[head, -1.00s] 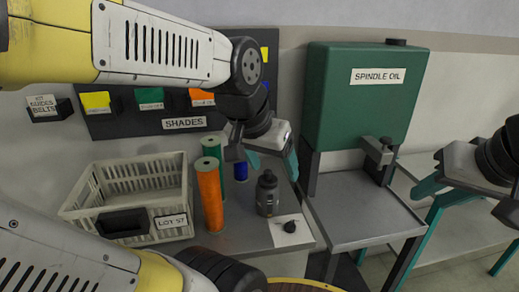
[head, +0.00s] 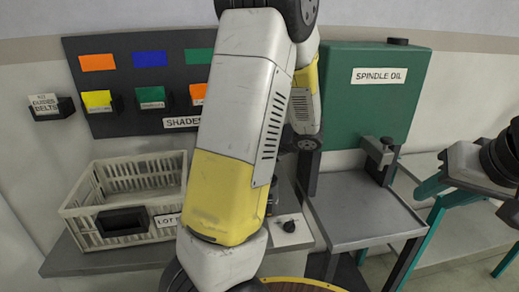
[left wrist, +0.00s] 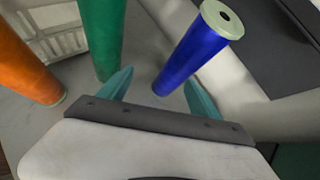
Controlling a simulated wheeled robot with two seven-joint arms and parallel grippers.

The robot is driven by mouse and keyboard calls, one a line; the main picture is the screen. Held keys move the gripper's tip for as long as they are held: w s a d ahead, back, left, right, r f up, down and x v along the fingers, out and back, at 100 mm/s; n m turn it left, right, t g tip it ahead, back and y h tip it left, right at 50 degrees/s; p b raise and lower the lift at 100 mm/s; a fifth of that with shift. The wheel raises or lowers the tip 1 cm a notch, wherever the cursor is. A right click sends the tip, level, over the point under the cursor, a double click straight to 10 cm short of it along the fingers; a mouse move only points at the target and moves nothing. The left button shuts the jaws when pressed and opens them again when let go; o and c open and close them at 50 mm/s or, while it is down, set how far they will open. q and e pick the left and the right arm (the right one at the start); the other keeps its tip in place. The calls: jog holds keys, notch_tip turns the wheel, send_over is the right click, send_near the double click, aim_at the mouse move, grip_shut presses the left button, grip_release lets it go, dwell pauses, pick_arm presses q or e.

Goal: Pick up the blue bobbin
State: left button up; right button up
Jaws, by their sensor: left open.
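The blue bobbin (left wrist: 194,45) stands in the left wrist view, a blue cylinder with a pale holed cap. My left gripper (left wrist: 158,78) is open, its teal fingers on either side of the bobbin's lower part in that picture. I see no finger closed on it. The green bobbin (left wrist: 101,38) is just left of the fingers, and the orange bobbin (left wrist: 24,65) is farther left. In the head view my left arm hides the bobbins and the left gripper. My right gripper (head: 428,186) is at the right edge, away from the bobbins; its jaw opening is unclear.
A cream crate (head: 80,212) stands left on the grey bench (head: 85,262). A dark shades board (head: 118,62) is on the wall behind. The green spindle oil tank (head: 370,100) stands right above a grey tray (head: 362,210). A small black knob (head: 289,226) lies near the bench's right side.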

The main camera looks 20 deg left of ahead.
pick_arm(q)
jog(key=w+a+f+m+t+y, duration=0.1)
jog(key=w+a+f+m+y, duration=0.1)
jog(key=w+a, duration=0.4)
jog(key=shift+a+f+m, duration=0.3)
jog(key=shift+a+f, duration=0.25)
jog(key=shift+a, duration=0.5)
jog(key=shift+w+y, duration=0.1)
jog(key=shift+y, duration=0.2)
grip_shut()
